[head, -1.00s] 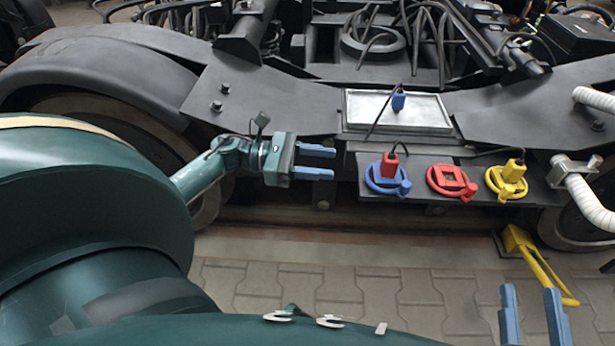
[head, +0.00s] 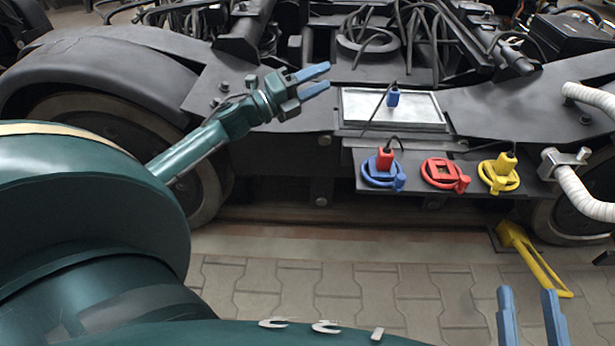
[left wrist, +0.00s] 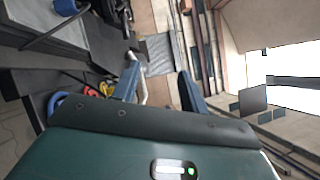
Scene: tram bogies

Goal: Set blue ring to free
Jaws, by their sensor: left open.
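The blue ring (head: 380,176) lies on a dark shelf on the bogie's side, with its tab (head: 399,182) toward the lower right. A red plug (head: 385,158) stands in it. In the left wrist view, the blue ring (left wrist: 54,102) is at the left edge, partly cut by my own gripper body. My left gripper (head: 328,78) is open and empty, up and left of the ring, left of the metal tray, and apart from both. My right gripper (head: 528,294) is open and empty at the lower right, well below the shelf.
A red ring (head: 430,181) with an empty square socket and a yellow ring (head: 488,182) holding a yellow plug (head: 506,162) share the shelf (head: 352,160). A blue plug (head: 393,98) stands on the metal tray (head: 425,110). A yellow bar (head: 535,265) and white hose (head: 582,195) are right.

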